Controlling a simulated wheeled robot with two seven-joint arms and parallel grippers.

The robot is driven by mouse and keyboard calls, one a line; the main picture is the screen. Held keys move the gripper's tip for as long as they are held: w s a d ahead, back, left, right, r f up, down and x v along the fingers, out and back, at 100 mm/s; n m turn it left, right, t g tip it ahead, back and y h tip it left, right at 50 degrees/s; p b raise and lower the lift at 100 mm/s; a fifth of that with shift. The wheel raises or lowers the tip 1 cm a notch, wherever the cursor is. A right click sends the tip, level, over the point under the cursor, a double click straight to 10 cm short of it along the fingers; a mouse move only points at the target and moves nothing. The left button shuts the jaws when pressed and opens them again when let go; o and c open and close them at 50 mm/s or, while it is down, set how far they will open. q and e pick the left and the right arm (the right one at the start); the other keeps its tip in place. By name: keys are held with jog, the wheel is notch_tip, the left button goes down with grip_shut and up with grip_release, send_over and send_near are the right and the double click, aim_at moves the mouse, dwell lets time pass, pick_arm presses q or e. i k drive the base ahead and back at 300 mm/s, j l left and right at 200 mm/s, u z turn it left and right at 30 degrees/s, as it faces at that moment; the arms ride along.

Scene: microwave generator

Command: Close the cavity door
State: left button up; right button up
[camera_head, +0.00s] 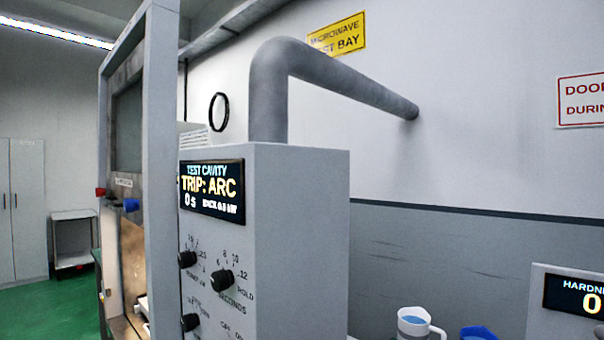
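The test cavity unit (300,220) is a grey box, with its control panel facing left of the picture. A tall grey frame (160,150) with a dark window-like area (127,130) stands at its left, seen at a steep angle. It looks like the cavity door standing open, but I cannot tell its exact angle. A small red part (101,192) and a blue part (131,205) show at mid height. A brownish surface (131,250) shows low inside the frame. Neither of my grippers is in view.
The display (212,190) reads "TRIP: ARC" above several black knobs (222,281). A thick grey pipe (330,75) runs from the unit's top to the wall. A white jug (414,322) and a hardness instrument (570,305) stand at lower right. Green floor (60,312) is clear at left.

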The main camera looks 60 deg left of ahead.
aim_at(122, 185)
jog(key=u, duration=3.15)
